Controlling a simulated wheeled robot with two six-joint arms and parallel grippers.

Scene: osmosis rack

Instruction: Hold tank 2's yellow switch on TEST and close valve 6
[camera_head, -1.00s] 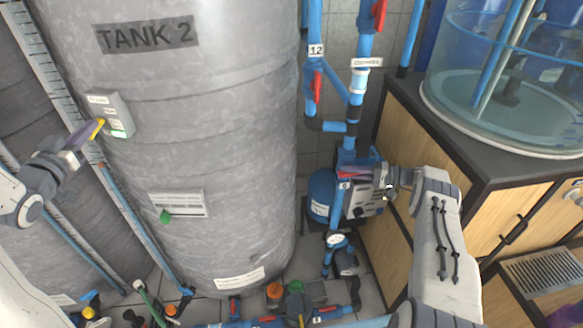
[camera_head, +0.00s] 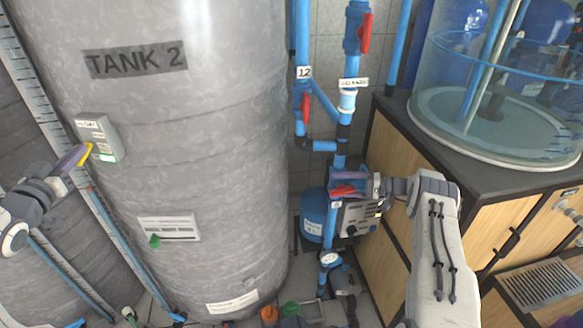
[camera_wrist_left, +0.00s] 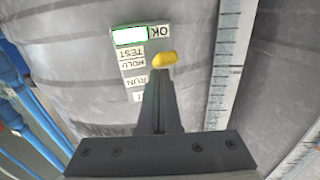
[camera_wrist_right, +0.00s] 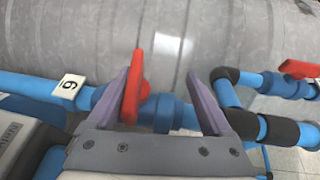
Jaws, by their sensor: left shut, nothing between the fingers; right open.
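The yellow switch (camera_head: 87,152) is on the grey control box (camera_head: 107,139) on tank 2 (camera_head: 215,80). My left gripper (camera_head: 78,157) is shut and empty, its tips at the switch. In the left wrist view, the yellow knob (camera_wrist_left: 165,58) is just beyond the tips (camera_wrist_left: 157,76), beside the TEST and HOLD labels; I cannot tell which it points to. OK shows beside the green-framed display. Valve 6's red handle (camera_wrist_right: 133,88) lies across its blue pipe. My right gripper (camera_wrist_right: 165,95) is open, with the handle between its fingers, nearer one. In the head view the handle (camera_head: 343,190) shows beside my right gripper (camera_head: 352,183).
Valve 12's red handle (camera_head: 305,107) and another red handle (camera_head: 364,33) are on pipes above. A wooden cabinet (camera_head: 387,160) with a clear round vessel (camera_head: 440,105) stands at right. Another red handle (camera_wrist_right: 300,68) shows right in the right wrist view.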

